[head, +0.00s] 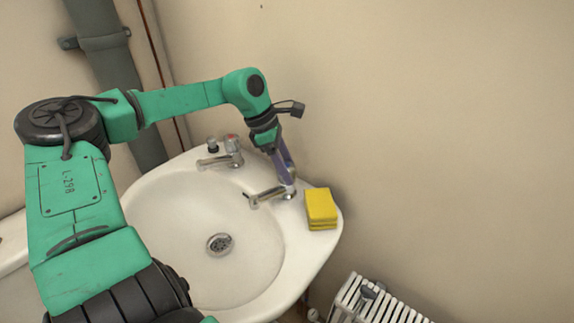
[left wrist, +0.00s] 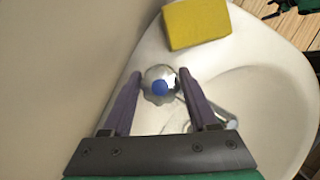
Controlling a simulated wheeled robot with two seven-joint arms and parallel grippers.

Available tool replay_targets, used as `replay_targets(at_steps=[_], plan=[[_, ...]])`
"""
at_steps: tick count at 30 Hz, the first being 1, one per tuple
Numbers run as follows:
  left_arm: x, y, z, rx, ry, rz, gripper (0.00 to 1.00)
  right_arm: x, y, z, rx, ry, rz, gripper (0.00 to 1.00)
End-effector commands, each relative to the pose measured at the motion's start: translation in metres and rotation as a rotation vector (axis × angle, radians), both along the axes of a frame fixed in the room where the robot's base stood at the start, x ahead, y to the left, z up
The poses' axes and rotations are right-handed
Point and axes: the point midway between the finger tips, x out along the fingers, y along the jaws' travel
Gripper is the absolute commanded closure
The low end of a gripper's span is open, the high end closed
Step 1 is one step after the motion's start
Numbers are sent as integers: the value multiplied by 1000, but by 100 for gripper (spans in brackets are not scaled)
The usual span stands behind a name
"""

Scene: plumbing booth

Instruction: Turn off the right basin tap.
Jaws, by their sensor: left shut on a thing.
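The right basin tap (head: 266,195) stands at the right back of the white basin (head: 158,252), its chrome spout pointing left over the bowl. In the left wrist view its round chrome knob with a blue top (left wrist: 159,87) sits between the purple fingers. My left gripper (head: 287,182) reaches down over this tap from behind and is shut on the knob; it also shows in the left wrist view (left wrist: 160,80). In the head view the gripper hides most of the knob. I cannot make out any water stream. My right gripper is not in view.
A yellow sponge (head: 321,206) lies on the rim right beside the tap. The other tap, with a red top (head: 232,144), stands to the left at the back. A white radiator (head: 378,302) is below right. The wall is close behind the taps. The bowl is empty.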

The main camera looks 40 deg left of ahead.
Motion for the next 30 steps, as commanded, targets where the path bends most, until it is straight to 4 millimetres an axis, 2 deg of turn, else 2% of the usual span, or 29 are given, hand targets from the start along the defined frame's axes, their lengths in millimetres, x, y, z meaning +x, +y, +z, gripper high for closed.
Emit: replay_targets(at_steps=[15, 16, 18, 27, 30], plan=[[1, 0, 2, 1, -5, -25, 96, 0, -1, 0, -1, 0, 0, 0], [1, 0, 2, 1, -5, -25, 37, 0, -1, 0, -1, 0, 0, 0], [1, 0, 2, 1, -5, -25, 10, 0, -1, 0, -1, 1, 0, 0], [0, 0, 1, 0, -2, -24, 10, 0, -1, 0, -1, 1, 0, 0], [0, 2, 7, 0, -4, -24, 10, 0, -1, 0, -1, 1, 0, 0]])
